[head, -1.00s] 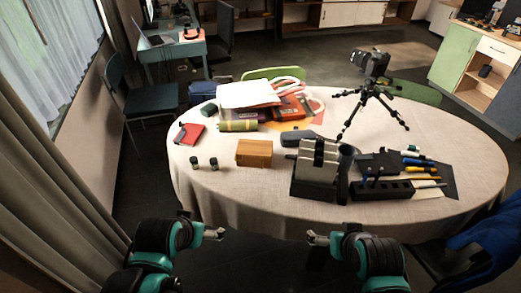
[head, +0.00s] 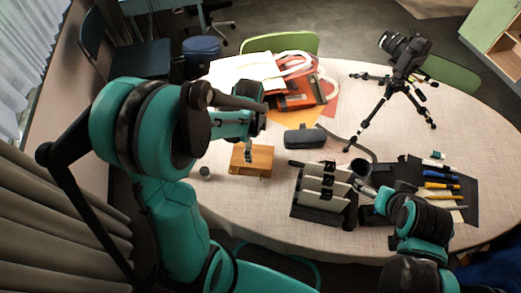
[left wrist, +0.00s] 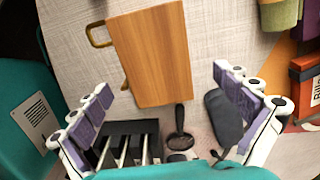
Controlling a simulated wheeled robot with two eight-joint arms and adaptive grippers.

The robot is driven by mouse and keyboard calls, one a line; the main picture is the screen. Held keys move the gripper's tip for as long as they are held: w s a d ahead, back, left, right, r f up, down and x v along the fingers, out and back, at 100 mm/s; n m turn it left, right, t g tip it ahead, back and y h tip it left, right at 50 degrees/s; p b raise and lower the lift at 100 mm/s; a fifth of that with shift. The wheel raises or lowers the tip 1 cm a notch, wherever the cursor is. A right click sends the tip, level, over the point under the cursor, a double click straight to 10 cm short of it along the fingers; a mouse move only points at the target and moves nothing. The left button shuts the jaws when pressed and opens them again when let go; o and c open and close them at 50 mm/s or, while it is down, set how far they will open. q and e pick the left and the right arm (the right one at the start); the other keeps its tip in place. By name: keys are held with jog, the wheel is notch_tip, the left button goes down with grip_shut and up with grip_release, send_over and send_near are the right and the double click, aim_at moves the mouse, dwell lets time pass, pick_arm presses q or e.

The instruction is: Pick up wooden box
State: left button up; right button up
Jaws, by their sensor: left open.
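The wooden box (head: 263,160) sits on the cloth-covered table in the head view. In the left wrist view it is a plain brown block (left wrist: 150,55) with a brass-coloured handle (left wrist: 97,36) on its left side. My left gripper (head: 248,152) is over the box, partly hidden by its own arm. In the left wrist view my left gripper (left wrist: 162,82) is open and empty, its purple-padded fingers wide apart, with the box ahead between them. My right gripper (head: 368,190) is beside the black organizer, small and unclear.
The black organizer (head: 322,205) with upright dividers stands just right of the box. A dark case (head: 305,138) and a magnifier (left wrist: 180,140) lie near it. Bags (head: 300,92) are behind, and a camera tripod (head: 395,85) stands at right. Pens (head: 440,185) lie on a dark mat.

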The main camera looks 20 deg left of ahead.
aim_at(253, 173)
pick_arm(q)
jog(key=shift+s+f+b, duration=0.25)
jog(key=shift+f+b, duration=0.2)
jog(key=shift+f, duration=0.6)
jog(key=f+b, duration=0.2)
jog(key=f, duration=0.3)
jog(key=shift+d+b, duration=0.2)
jog(key=shift+b, duration=0.2)
jog(key=shift+s, duration=0.1)
jog(key=c, duration=1.7)
jog(key=shift+r, duration=0.2)
